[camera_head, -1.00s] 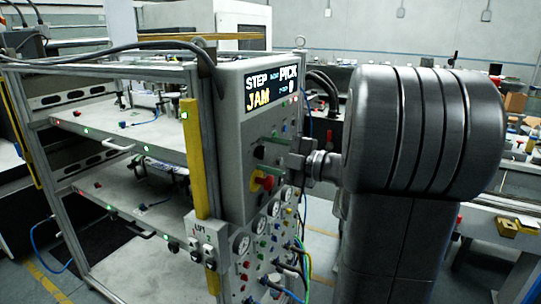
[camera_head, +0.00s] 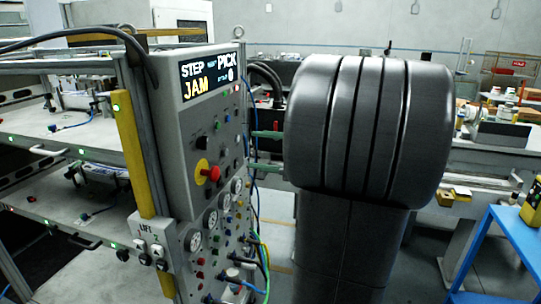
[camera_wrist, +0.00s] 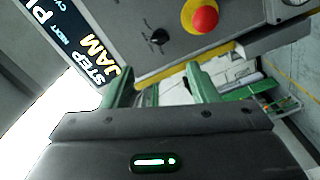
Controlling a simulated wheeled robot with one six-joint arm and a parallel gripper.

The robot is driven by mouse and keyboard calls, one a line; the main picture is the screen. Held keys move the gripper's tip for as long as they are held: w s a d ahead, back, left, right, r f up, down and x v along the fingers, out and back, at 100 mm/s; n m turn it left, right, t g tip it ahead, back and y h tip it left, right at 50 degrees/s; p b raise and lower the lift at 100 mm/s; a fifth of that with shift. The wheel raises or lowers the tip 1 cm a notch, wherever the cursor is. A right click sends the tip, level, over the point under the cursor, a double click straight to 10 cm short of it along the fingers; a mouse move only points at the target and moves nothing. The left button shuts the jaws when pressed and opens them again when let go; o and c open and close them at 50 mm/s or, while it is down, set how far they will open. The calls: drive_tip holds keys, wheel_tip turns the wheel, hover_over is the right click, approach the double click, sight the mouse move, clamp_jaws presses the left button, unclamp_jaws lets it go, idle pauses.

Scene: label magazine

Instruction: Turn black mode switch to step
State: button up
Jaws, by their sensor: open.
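The black mode switch (camera_wrist: 158,37) is a small dark knob on the grey panel face, beside the emergency stop in the wrist view. In the head view a small black knob (camera_head: 202,141) above the emergency stop appears to be the same switch. My gripper (camera_wrist: 158,72) has two green fingers spread apart with nothing between them. The switch lies beyond the fingertips, roughly in line with the gap, and nothing touches it. In the head view my gripper (camera_head: 257,150) is right of the panel, partly hidden by my arm. Its pointer setting is too small to read.
A red-and-yellow emergency stop (camera_head: 210,174) juts from the panel near the switch. The display (camera_head: 208,76) reads STEP, PICK and JAM. Gauges, buttons and hoses crowd the lower panel. A blue table (camera_head: 500,235) stands at the right.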

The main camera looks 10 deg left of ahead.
sight(203, 143)
drive_tip(key=shift+s+d, duration=0.1)
drive_tip(key=shift+d, duration=0.75)
drive_tip(key=a+p, duration=0.1)
drive_tip(key=a, duration=0.8)
drive_tip(key=w+a+p, duration=0.1)
drive_tip(key=a, duration=0.3)
drive_tip(key=shift+a+p, duration=0.3)
drive_tip(key=shift+a, duration=0.1)
